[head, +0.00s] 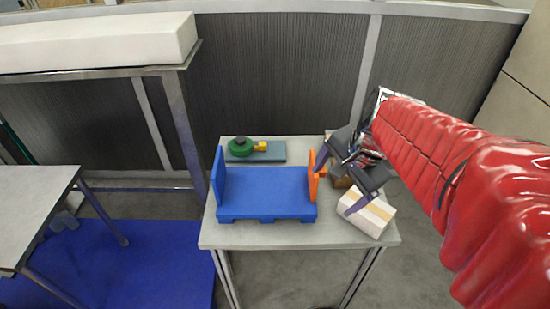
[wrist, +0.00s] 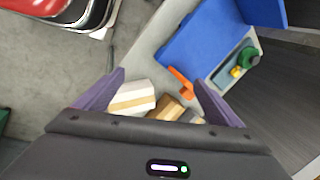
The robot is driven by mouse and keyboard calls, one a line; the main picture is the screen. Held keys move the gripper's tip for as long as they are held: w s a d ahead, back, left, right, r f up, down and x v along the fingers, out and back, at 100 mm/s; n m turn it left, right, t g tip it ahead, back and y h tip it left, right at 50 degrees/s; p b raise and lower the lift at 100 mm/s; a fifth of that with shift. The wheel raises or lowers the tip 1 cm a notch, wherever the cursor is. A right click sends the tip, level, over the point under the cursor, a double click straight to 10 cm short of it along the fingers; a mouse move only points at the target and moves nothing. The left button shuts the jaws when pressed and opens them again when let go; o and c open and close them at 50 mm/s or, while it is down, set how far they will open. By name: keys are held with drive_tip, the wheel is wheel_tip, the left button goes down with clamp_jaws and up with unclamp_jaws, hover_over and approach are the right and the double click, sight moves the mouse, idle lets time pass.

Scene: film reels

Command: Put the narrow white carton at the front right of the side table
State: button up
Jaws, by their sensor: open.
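A white carton (head: 375,217) with a tan tape stripe lies near the front right corner of the side table (head: 270,238). It sits askew, close to the table's right edge. In the wrist view the carton (wrist: 124,97) shows beside the left finger, partly hidden at its lower end by my gripper's body. My gripper (head: 340,184) is open, above the right side of the table. One finger overlaps the carton in the head view; I cannot tell whether they touch. Nothing shows held between the fingertips (wrist: 159,82).
Brown boxes (wrist: 164,108) stand behind the carton, mostly hidden by my gripper in the head view. A blue rack (head: 265,192) with an orange upright (head: 313,183) fills the table's middle. A grey tray (head: 270,157) holds green and yellow pieces. The front left strip is clear.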

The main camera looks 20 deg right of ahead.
drive_tip(key=s+a+r+n+t, duration=0.1)
drive_tip(key=s+a+r+n, duration=0.1)
drive_tip(key=a+n, duration=0.3)
drive_tip(key=s+a+r+n, duration=0.1)
drive_tip(key=s+a+n, duration=0.3)
drive_tip(key=n, duration=0.5)
drive_tip(key=shift+s+a+r+n+t+h, duration=0.2)
drive_tip(key=shift+a+r+n+t+h, duration=0.15)
drive_tip(key=shift+a, duration=0.85)
